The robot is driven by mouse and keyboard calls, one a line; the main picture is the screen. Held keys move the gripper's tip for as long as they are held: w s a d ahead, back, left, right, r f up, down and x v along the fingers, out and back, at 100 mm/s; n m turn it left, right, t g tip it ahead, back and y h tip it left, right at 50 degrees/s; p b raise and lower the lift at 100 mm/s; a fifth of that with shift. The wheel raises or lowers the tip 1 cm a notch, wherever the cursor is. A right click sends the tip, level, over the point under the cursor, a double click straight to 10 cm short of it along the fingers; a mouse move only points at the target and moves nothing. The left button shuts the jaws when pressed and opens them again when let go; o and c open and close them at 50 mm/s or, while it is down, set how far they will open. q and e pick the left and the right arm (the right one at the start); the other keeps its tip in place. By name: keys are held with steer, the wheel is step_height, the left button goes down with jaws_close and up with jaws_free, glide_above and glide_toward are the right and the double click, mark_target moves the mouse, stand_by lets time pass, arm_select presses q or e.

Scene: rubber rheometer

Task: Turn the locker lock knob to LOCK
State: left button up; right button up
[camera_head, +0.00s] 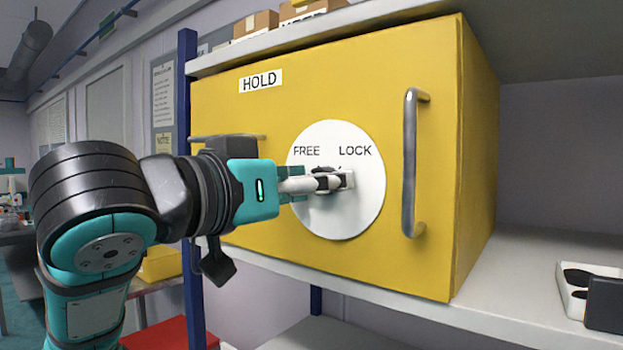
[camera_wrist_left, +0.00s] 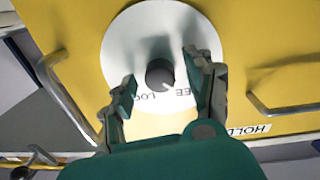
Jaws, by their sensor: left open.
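The yellow locker (camera_head: 275,105) stands on a shelf, with a white round dial plate (camera_head: 340,222) on its front marked FREE at left and LOCK at right. My left gripper (camera_head: 338,181) reaches in from the left in front of the plate and covers most of the knob there. In the left wrist view the dark round knob (camera_wrist_left: 160,74) sits at the middle of the white plate (camera_wrist_left: 122,50). The fingers of my left gripper (camera_wrist_left: 160,70) are open on either side of it, with gaps showing. My right gripper is not in view.
A grey vertical handle (camera_head: 409,165) stands out from the locker front, right of the plate. A HOLD label (camera_head: 261,80) is at the upper left. Cardboard boxes (camera_head: 256,24) sit above. A dark object (camera_head: 605,304) lies on the shelf at right.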

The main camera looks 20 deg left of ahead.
arm_select(q)
jaws_close()
stand_by(0.3)
steer(key=shift+m, duration=0.3)
steer(key=shift+r+m+y+p, duration=0.1)
steer(key=shift+m+y+p, duration=0.3)
steer(key=shift+m+p, duration=6.4)
steer(key=m+b, duration=0.3)
